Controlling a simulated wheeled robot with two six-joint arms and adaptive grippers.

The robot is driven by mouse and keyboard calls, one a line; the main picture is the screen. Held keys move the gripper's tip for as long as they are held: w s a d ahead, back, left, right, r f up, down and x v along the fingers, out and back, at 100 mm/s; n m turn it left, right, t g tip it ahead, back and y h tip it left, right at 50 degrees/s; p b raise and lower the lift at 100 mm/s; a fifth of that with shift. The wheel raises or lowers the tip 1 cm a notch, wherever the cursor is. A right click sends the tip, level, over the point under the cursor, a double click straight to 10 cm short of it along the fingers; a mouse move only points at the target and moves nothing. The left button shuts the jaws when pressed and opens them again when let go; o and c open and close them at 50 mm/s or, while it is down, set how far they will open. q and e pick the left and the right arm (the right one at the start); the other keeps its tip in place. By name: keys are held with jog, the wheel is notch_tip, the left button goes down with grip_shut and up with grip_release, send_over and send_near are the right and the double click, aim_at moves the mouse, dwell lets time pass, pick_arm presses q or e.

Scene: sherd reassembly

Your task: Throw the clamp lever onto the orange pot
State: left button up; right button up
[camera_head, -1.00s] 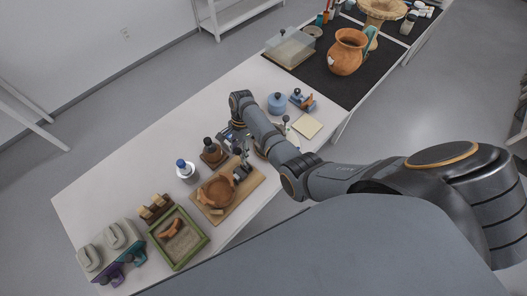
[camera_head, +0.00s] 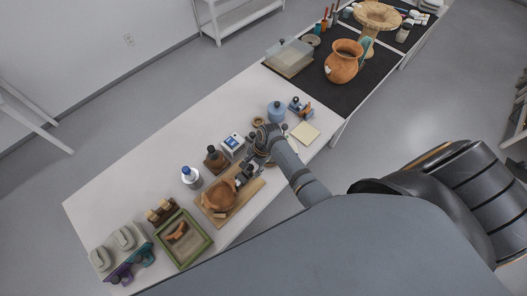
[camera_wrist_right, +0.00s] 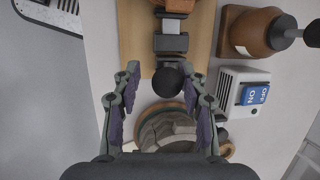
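The orange pot (camera_head: 215,197) sits on a wooden board (camera_head: 246,196) on the white table, with a small clamp beside it. In the right wrist view, the grey clamp block (camera_wrist_right: 171,43) stands on the board (camera_wrist_right: 140,45), with an orange edge of the pot (camera_wrist_right: 175,5) at the top. The clamp lever shows as a black ball knob (camera_wrist_right: 167,80) between my right fingertips. My right gripper (camera_wrist_right: 164,76) is open, with one finger on each side of the knob and gaps visible. It is at the clamp end of the board in the head view (camera_head: 250,168). My left gripper is out of view.
A white ON/OFF switch box (camera_wrist_right: 243,95) and a brown jar (camera_wrist_right: 257,33) stand close by on the right in the wrist view. A blue-capped bottle (camera_head: 191,175) and green-framed sand tray (camera_head: 181,240) lie left. An orange jug (camera_head: 343,62) stands on the far black mat.

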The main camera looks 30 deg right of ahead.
jog(key=shift+s+d, duration=0.15)
jog(key=shift+s, duration=0.25)
jog(key=shift+s+d+f+t+y+p, duration=0.15)
jog(key=shift+s+d+f+t+p, duration=0.1)
jog(key=shift+s+f+t, duration=0.25)
jog(key=shift+s+d+f+t+y+p, duration=0.2)
jog(key=shift+s+f+t, duration=0.1)
jog(key=shift+s+f, duration=0.25)
jog(key=shift+s+r, duration=0.15)
jog(key=shift+s, duration=0.05)
jog(key=shift+p+v, duration=0.4)
jog(key=shift+v, duration=2.25)
